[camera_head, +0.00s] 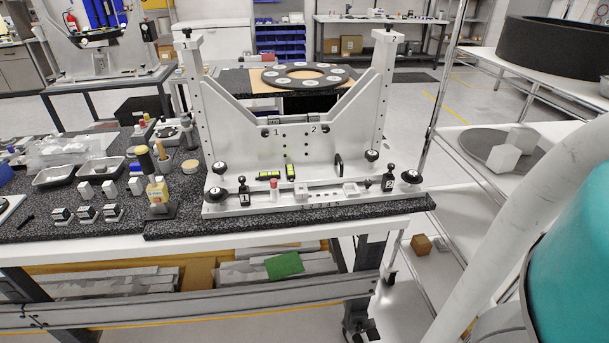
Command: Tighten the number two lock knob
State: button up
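The mirror fixture (300,155) is a grey metal frame with two upright posts, standing on a granite slab. A printed "2" marks the right post top (393,39) and another "2" (313,130) marks the middle of the plate. A small dark knob (326,128) sits just right of the middle "2". Round black knobs also sit low on the right side, one on the plate (371,155) and one at the base's right end (411,176). I cannot tell which is the number two lock knob, or how tight any is. My gripper is not in view.
Two yellow-green levels (290,172) and a red-topped item (273,184) stand at the fixture's foot. Bottles, small blocks and trays (55,176) crowd the slab's left. A wire shelf (480,150) stands right of the table. White and teal parts fill the right foreground.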

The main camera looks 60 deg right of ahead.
aim_at(411, 176)
jog(key=z, duration=1.75)
